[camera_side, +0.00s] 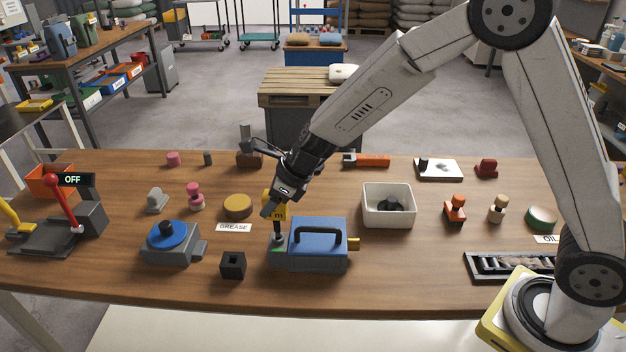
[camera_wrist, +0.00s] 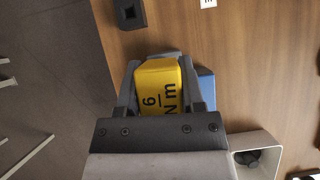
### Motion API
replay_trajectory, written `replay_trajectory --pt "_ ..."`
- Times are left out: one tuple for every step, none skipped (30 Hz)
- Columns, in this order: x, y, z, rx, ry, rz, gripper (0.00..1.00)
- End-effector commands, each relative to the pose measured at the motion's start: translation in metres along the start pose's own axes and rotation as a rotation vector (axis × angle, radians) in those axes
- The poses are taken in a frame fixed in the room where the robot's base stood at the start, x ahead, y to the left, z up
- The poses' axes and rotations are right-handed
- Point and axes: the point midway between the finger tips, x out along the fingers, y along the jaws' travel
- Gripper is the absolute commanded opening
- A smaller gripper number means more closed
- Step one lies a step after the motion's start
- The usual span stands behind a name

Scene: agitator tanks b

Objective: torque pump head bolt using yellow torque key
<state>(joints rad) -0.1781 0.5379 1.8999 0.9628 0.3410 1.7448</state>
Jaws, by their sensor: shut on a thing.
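The yellow torque key (camera_side: 276,205) is upright in my gripper (camera_side: 273,206), with its dark shaft pointing down. In the wrist view the key (camera_wrist: 162,88) shows "6 N m" and sits between both fingers of my gripper (camera_wrist: 160,92). The key's tip is at the green-marked left end of the pump head (camera_side: 279,243). The bolt is hidden under the tip, so I cannot tell if they are engaged. A blue strip of the pump (camera_wrist: 206,88) shows in the wrist view.
A black square socket block (camera_side: 233,265) and a blue-disc grey unit (camera_side: 168,243) stand left of the pump. A white bin (camera_side: 388,206) holding a dark part is to the right. A yellow-topped grease tin (camera_side: 237,206) is behind left. Bare wood lies in front.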

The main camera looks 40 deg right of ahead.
Motion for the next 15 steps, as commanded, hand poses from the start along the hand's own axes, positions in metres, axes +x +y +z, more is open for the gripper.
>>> replay_trajectory --pt "-0.0015 -0.0002 0.0017 -0.001 -0.002 -0.001 0.0" --pt "-0.002 -0.0002 0.0021 -0.001 -0.002 -0.001 0.0" --pt "-0.0028 -0.0002 0.0027 -0.001 -0.003 -0.001 0.0" --pt "-0.0033 -0.0002 0.003 -0.001 -0.003 -0.001 0.0" --pt "-0.0039 -0.0002 0.0034 -0.001 -0.003 -0.001 0.0" --pt "-0.0046 -0.0002 0.004 -0.001 -0.003 -0.001 0.0" --pt "-0.0052 -0.0002 0.0044 -0.001 -0.003 0.0 0.0" --pt "-0.0058 -0.0002 0.0048 -0.001 -0.003 0.0 0.0" --pt "-0.0066 -0.0002 0.0054 -0.001 -0.004 0.0 0.0" --pt "-0.0071 -0.0002 0.0058 -0.001 -0.004 0.0 0.0" --pt "-0.0077 -0.0002 0.0061 -0.001 -0.004 0.0 0.0" --pt "-0.0084 -0.0002 0.0066 -0.001 -0.004 -0.001 0.0" --pt "-0.0089 -0.0002 0.0069 -0.001 -0.004 -0.001 0.0" --pt "-0.0095 -0.0002 0.0072 -0.001 -0.004 -0.001 0.0" --pt "-0.0101 -0.0002 0.0077 -0.002 -0.003 -0.001 0.0"
